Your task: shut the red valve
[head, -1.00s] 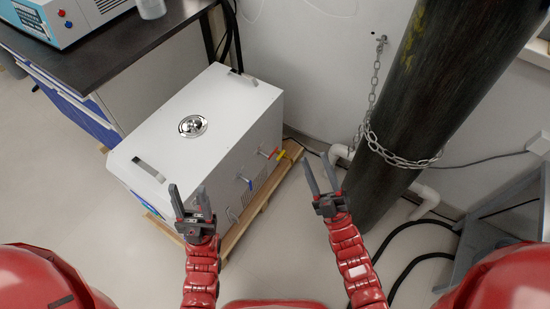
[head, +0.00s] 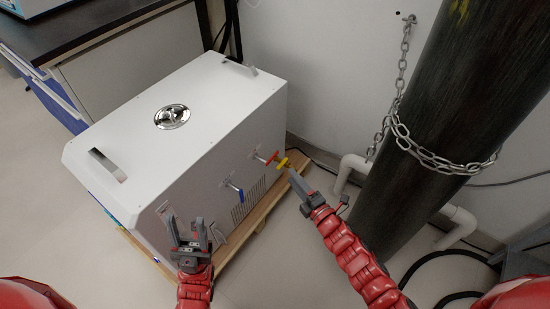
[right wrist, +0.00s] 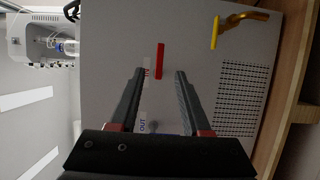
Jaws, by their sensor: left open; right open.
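The red valve (head: 271,158) is on the side face of the white box-shaped unit (head: 215,105), close to the yellow valve (head: 284,163). In the right wrist view, the red valve's handle (right wrist: 159,61) appears as a straight bar lined up between the fingertips of my right gripper (right wrist: 160,73), with clear space on both sides. The jaws are open and empty; how far the handle is from them is hard to tell. In the head view my right gripper (head: 296,181) is near the yellow valve. My left gripper (head: 186,222) is open and empty in front of the unit.
A blue valve (head: 237,192) is lower left of the red one; the yellow handle (right wrist: 214,33) stands right of it in the right wrist view. The unit sits on a wooden pallet (head: 262,215). A dark cylinder (head: 425,130) with a chain (head: 440,160) stands at right.

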